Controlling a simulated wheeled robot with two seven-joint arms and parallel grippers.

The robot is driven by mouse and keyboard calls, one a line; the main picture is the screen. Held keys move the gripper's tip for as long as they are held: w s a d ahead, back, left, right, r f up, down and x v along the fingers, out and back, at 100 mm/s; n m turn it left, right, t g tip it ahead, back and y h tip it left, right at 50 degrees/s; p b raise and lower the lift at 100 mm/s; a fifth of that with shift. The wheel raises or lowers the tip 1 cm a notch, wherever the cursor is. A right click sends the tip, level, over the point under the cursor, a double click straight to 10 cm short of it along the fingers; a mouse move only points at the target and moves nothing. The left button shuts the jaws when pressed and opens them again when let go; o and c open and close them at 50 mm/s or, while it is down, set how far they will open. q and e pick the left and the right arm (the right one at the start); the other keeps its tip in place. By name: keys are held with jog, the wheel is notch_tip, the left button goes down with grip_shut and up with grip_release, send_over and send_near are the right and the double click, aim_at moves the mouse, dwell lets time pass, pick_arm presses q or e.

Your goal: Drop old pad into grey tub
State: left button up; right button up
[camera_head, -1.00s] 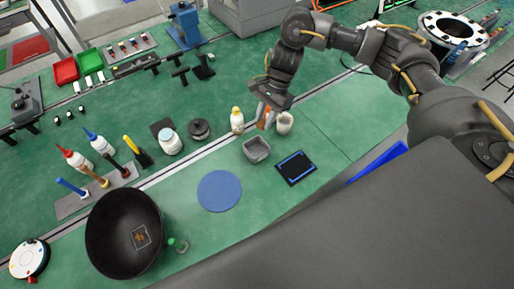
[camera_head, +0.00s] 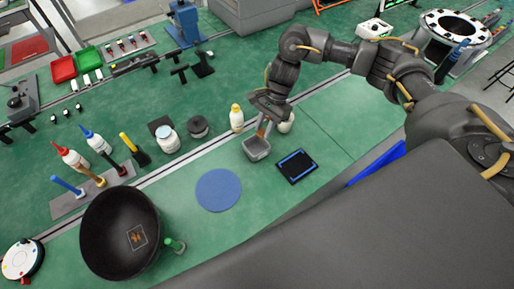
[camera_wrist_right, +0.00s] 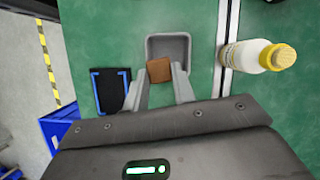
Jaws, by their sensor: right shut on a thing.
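The grey tub (camera_head: 257,150) is a small square open box on the green bench, and it also shows in the right wrist view (camera_wrist_right: 152,48). The old pad (camera_wrist_right: 159,70) is a small brown square. My right gripper (camera_head: 263,130) is shut on the pad, with one finger on each side of it in the right wrist view. The pad is held at the tub, over its near part as the wrist camera sees it. I cannot tell how far above the tub floor the pad is. My left gripper is not in view.
A black tray with blue edges (camera_head: 296,166) lies right of the tub. A yellow-capped white bottle (camera_head: 237,119) and a white jar (camera_head: 286,122) stand close by. A blue round mat (camera_head: 218,190) and a large black bowl (camera_head: 112,245) are to the left.

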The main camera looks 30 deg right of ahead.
jog(key=o, duration=1)
jog(key=shift+w+d+r, duration=0.1)
jog(key=shift+d+r, duration=0.05)
jog(key=shift+r, duration=0.15)
jog(key=b+v, duration=0.2)
jog(key=v, duration=0.8)
